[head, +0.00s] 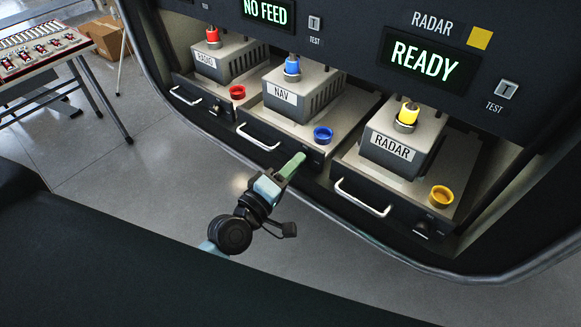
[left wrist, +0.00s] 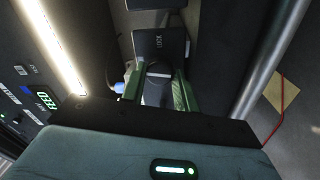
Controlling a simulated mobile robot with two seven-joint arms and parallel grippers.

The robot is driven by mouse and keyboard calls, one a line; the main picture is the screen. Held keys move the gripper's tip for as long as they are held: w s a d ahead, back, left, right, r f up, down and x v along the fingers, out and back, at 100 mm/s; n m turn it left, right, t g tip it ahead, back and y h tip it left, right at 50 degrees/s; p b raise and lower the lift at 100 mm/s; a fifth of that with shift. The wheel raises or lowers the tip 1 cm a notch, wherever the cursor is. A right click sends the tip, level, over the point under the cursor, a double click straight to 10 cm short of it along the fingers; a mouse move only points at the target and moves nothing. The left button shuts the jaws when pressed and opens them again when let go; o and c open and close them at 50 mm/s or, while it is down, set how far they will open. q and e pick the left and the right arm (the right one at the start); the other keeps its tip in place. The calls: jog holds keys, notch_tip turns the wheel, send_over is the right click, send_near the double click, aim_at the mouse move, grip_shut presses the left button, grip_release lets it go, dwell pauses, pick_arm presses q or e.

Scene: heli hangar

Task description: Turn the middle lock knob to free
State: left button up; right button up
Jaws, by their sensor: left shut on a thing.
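The middle drawer, NAV (head: 285,95), has a dark front with a white handle (head: 258,138) and a small dark lock knob at its right end. My left gripper (head: 297,161) reaches that end of the front from below, and its green fingers largely cover the knob in the head view. In the left wrist view, the green fingers (left wrist: 153,92) are shut on the grey and dark lock knob (left wrist: 157,89), one on each side. A dark plate marked LOCK (left wrist: 159,41) lies just beyond. I cannot tell the knob's exact angle. My right gripper is not in view.
The RADIO unit (head: 220,60) stands to the left and the RADAR unit (head: 400,145) to the right, each on its own drawer. Displays above read NO FEED (head: 266,11) and READY (head: 425,60). A side table (head: 45,55) stands at far left.

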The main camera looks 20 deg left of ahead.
pick_arm(q)
jog(key=shift+n, duration=0.9)
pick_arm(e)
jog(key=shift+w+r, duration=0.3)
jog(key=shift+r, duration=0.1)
pick_arm(q)
jog(key=o, duration=1)
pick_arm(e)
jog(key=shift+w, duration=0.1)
pick_arm(q)
jog(key=shift+b+v, duration=0.7)
jog(key=shift+v, duration=3.2)
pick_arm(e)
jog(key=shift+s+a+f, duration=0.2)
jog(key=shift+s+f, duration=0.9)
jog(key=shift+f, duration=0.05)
pick_arm(q)
jog(key=shift+d, duration=0.1)
